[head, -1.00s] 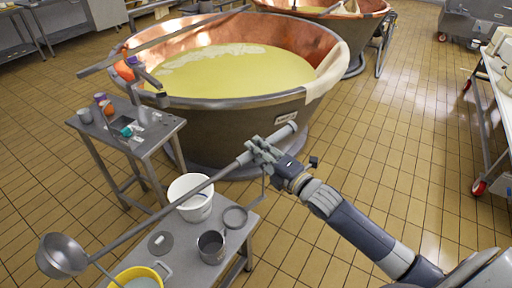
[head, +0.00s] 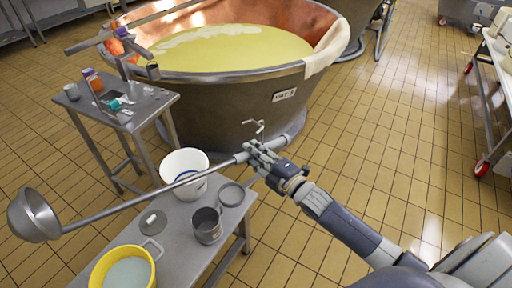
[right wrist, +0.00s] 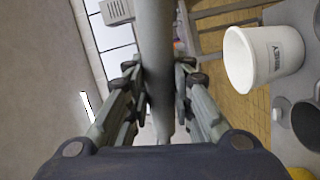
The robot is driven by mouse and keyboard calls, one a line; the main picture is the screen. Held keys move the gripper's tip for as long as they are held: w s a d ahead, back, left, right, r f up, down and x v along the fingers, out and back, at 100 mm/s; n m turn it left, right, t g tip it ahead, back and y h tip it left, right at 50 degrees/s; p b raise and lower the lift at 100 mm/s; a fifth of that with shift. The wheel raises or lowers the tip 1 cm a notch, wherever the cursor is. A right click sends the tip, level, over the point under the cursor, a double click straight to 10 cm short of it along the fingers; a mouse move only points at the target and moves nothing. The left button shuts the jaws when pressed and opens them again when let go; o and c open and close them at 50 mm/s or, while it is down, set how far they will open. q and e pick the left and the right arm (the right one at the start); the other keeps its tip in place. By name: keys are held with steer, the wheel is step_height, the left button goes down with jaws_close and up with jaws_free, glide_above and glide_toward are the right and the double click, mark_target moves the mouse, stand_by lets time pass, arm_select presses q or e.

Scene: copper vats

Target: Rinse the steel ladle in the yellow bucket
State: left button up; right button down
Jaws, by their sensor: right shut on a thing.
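My right gripper (head: 262,157) is shut on the long handle of the steel ladle (head: 130,208). In the right wrist view the handle (right wrist: 156,60) runs between its two fingers. The ladle's round bowl (head: 34,214) is at the far left end of the handle, in the air left of the low table. The yellow bucket (head: 148,262) stands on the low table at the bottom of the head view, partly cut off by the frame edge. It holds pale, cloudy liquid (head: 126,272). The ladle bowl is apart from the bucket. My left gripper is not seen.
A white bucket (head: 184,162) and a grey steel pot (head: 208,226) stand on the low steel table (head: 176,236), with round grey lids beside them. A copper vat (head: 232,98) of yellow liquid stands behind. A small side table (head: 150,106) with bottles is at left.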

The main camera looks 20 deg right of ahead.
step_height(320, 180, down, 8)
steer(key=a+m+b, duration=0.1)
steer(key=m+b, duration=0.1)
steer(key=b, duration=0.2)
steer(key=shift+s+a+f+b, duration=0.2)
steer(key=shift+s+a+b, duration=0.05)
steer(key=shift+a+b, duration=0.15)
stand_by(0.4)
